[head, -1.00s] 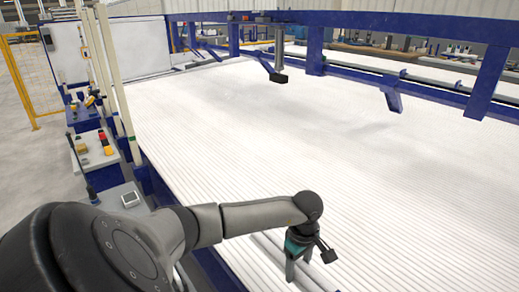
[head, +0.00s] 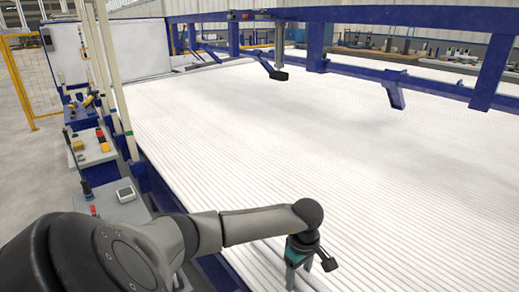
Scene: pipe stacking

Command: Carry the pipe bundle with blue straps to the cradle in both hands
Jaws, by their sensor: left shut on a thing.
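My left arm reaches in from the lower left of the head view. My left gripper (head: 302,280) points down at the bottom edge, right of centre, over the near side of the white pipe bed. It is shut on pipe at the lower picture edge, which I take to be the bundle. The fingertips and most of what they hold are cut off or blend with the white pipes. No blue straps can be made out. My right gripper is not in view. I cannot pick out a cradle for certain.
A wide bed of white pipes (head: 300,140) fills the middle and right. A blue frame (head: 400,17) with hanging brackets (head: 393,95) spans the back. Upright posts (head: 115,75) and a control box (head: 125,195) line the left. A yellow fence (head: 33,75) stands far left.

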